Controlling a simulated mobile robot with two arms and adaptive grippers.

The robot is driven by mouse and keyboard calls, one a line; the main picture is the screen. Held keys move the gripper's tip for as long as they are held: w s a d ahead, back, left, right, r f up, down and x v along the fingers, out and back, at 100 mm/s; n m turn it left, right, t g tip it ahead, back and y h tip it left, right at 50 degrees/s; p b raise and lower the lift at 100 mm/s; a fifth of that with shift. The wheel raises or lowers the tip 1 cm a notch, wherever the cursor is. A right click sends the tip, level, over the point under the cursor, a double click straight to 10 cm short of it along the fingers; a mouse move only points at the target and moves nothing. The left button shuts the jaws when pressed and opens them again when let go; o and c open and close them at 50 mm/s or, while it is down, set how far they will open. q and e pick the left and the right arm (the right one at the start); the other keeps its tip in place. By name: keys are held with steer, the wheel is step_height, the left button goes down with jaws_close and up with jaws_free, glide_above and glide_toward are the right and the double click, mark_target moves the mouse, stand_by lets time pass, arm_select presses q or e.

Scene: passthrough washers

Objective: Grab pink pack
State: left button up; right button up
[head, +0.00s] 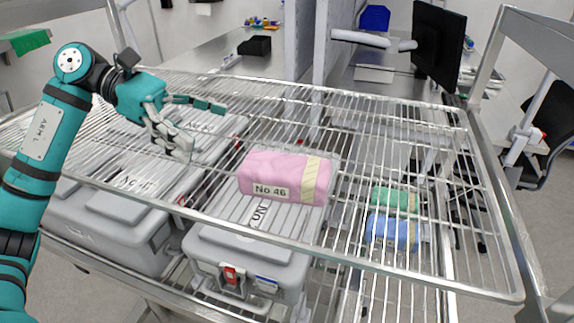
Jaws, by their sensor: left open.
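The pink pack (270,168) lies on the wire rack shelf near its middle. It has a pale yellow band near its right end and a "No 46" label on its front. My left gripper (207,127) is over the left part of the shelf, to the left of the pack and apart from it. Its fingers are spread open with nothing between them. My right gripper is not in view.
Grey lidded containers (226,252) stand below the wire shelf (455,262). A green pack (396,199) and a blue pack (393,231) show at the right, seen through the wires. A metal post (322,50) rises behind the shelf. The shelf's right part is clear.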

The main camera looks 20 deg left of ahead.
mark_target(284, 164)
arm_select(q)
steer(key=x, duration=0.2)
steer(key=p+x, duration=0.1)
steer(key=x, duration=0.1)
steer(key=shift+s+d+r, duration=0.1)
steer(key=shift+r, duration=0.15)
steer(key=p+x, duration=0.1)
steer(key=x, duration=0.3)
steer(key=shift+f+p, duration=0.1)
steer(key=shift+p, duration=0.2)
steer(key=shift+f, duration=0.1)
steer(key=shift+d+p, duration=0.3)
steer(key=p+x, duration=0.3)
steer(key=x, duration=0.1)
steer(key=shift+d, duration=0.25)
steer(key=shift+d+f, duration=0.15)
steer(key=shift+f, duration=0.05)
steer(key=c, duration=1.4)
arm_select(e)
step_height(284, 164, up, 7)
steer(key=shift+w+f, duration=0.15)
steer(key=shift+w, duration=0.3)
arm_select(q)
steer(key=shift+r, duration=0.1)
